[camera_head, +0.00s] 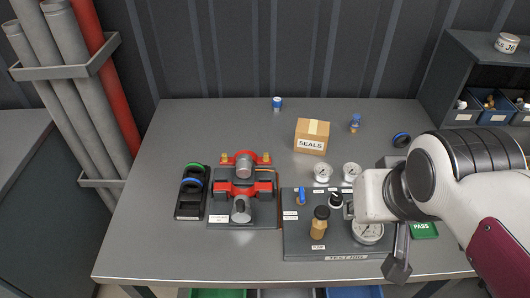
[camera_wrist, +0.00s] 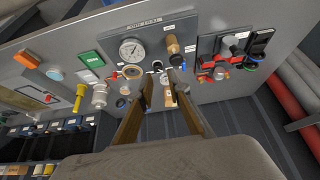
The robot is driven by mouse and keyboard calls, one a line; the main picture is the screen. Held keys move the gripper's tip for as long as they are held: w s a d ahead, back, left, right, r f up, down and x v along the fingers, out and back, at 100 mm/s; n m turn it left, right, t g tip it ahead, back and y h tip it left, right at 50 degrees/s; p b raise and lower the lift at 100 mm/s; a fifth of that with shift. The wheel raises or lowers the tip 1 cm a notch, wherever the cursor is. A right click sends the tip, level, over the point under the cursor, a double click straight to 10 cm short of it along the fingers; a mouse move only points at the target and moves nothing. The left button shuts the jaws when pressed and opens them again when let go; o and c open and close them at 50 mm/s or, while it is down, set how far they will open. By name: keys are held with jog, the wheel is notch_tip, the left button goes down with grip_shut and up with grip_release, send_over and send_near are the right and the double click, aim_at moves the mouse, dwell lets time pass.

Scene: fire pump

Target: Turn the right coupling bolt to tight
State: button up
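The red pump coupling (camera_head: 252,187) sits on a dark base plate left of the table's middle, with a grey cylinder on it. Two brass coupling bolts stand at its back: the left bolt (camera_head: 225,158) and the right bolt (camera_head: 266,158). In the wrist view the red coupling (camera_wrist: 221,72) is to the right, seen from the other side; its bolts are too small to tell apart. My gripper (camera_wrist: 166,86) is open and empty, its two fingers apart.
The test panel (camera_head: 300,247) with gauges, a blue valve, a black knob and a brass cylinder (camera_head: 319,224) lies right of the coupling. The SEALS box (camera_head: 311,138) stands behind. A black tray with rings (camera_head: 191,207) is left of the coupling. The table's back left is clear.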

jog(key=w+a, duration=0.2)
jog(key=w, duration=0.6)
jog(key=g, duration=0.1)
send_near(266, 154)
jog(key=shift+f, duration=0.4)
jog(key=shift+x, duration=3.9)
jog(key=shift+c, duration=0.2)
grip_shut()
